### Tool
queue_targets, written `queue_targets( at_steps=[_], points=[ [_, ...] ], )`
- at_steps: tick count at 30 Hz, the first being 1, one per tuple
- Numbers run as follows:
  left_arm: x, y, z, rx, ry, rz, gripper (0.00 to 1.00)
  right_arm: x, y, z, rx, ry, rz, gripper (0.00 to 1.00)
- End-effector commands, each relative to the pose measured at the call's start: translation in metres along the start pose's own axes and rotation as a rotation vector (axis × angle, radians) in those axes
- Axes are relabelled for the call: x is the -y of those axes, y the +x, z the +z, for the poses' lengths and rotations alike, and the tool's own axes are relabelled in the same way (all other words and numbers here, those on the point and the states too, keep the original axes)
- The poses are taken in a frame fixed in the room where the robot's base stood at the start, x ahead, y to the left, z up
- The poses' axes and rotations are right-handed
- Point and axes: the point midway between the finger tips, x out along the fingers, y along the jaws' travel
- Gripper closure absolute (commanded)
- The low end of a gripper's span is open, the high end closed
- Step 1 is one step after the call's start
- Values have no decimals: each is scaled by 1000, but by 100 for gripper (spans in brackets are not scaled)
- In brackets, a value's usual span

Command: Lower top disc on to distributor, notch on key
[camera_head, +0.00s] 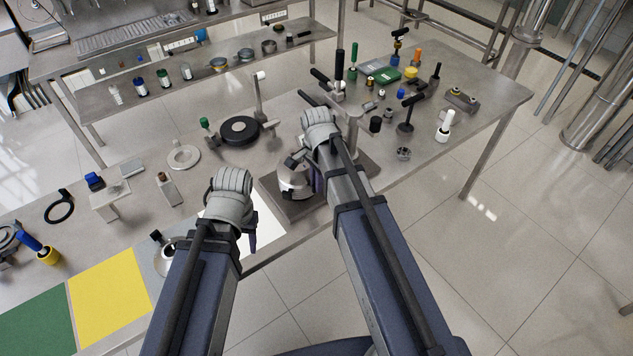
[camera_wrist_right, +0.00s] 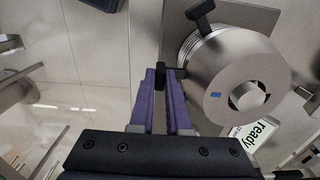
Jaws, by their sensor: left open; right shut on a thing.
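The grey conical top disc (camera_wrist_right: 235,70) sits over a ridged stack on the square base plate (camera_wrist_right: 262,18); its central neck (camera_wrist_right: 247,97) and a small blue mark (camera_wrist_right: 215,95) face the camera. In the head view the conical metal piece (camera_head: 294,181) is partly hidden by my right arm. My right gripper (camera_wrist_right: 161,84) is shut on a black handle (camera_wrist_right: 160,68) at the disc's edge. Another black handle (camera_wrist_right: 201,13) sticks out at the top. I cannot tell whether the disc is seated; notch and key are not clearly visible.
A white panel marked "ready" (camera_wrist_right: 258,135) lies beside the plate. A black round disc (camera_head: 240,130), a pale ring (camera_head: 183,157) and a small block (camera_head: 168,188) stand behind and left. Tools and bottles, including a white one (camera_head: 445,126), crowd the right of the table.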

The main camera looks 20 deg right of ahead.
Motion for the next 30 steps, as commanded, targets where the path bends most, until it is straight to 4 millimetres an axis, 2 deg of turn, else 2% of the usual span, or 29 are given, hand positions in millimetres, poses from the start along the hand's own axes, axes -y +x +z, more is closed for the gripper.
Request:
queue_targets(
  at_steps=[14,15,23,30],
  points=[
    [-1,11,-1,0,0,0,50,0,11,0,0,0,0,100],
    [-1,9,0,0,0,0,50,0,9,0,0,0,0,81],
    [-1,8,0,0,0,0,50,0,8,0,0,0,0,52],
    [-1,9,0,0,1,0,50,0,9,0,0,0,0,50]
  ],
)
